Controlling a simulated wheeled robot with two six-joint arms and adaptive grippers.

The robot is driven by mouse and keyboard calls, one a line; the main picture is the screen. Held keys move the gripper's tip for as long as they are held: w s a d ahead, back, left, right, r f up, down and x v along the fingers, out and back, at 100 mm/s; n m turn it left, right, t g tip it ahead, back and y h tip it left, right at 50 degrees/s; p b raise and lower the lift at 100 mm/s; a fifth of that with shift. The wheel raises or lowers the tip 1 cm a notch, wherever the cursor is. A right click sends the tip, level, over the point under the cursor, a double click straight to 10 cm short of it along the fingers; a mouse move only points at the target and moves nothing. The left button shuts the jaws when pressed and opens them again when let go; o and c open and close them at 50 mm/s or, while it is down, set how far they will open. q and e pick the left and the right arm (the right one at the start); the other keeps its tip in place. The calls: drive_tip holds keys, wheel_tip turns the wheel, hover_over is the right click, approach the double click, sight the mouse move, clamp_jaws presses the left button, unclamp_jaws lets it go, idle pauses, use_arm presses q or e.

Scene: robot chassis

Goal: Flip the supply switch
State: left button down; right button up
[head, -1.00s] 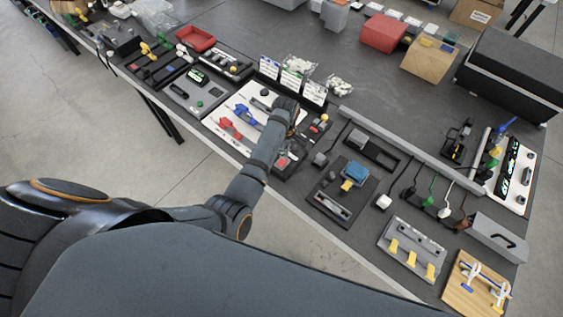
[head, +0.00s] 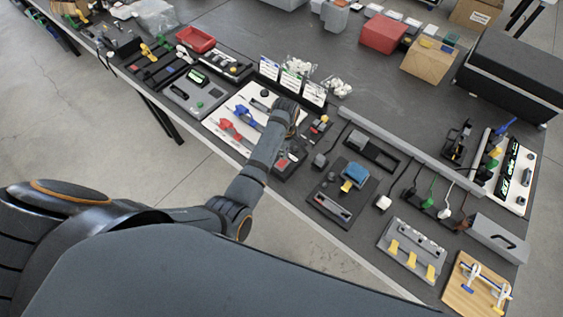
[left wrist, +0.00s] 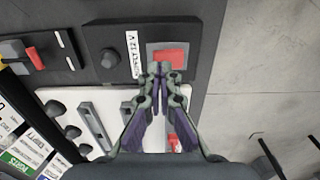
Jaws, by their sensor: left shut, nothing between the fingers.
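The supply switch is a red rocker (left wrist: 168,57) in a grey frame on a dark panel, beside a white label reading SUPPLY 12 V (left wrist: 131,55) in the left wrist view. It also shows as a small red patch (head: 282,163) by my left forearm in the head view. My left gripper (left wrist: 160,72) is shut and empty, its fingertips at the lower edge of the red rocker. I cannot tell whether they touch it. In the head view my wrist hides the fingers. My right gripper is not in view.
A black knob (left wrist: 108,58) sits left of the label. A white board (head: 226,132) with red and blue clamps lies beside the panel. White label cards (head: 291,82) stand behind it. A dark fixture with a blue block (head: 355,172) is to the right.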

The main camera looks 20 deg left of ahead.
use_arm(q)
drive_tip(key=shift+f+b, duration=0.6)
drive_tip(key=shift+f, duration=0.5)
idle(0.5)
wheel_tip(320, 180, up, 7)
drive_tip(key=p, duration=0.8)
drive_tip(key=shift+r, duration=0.15)
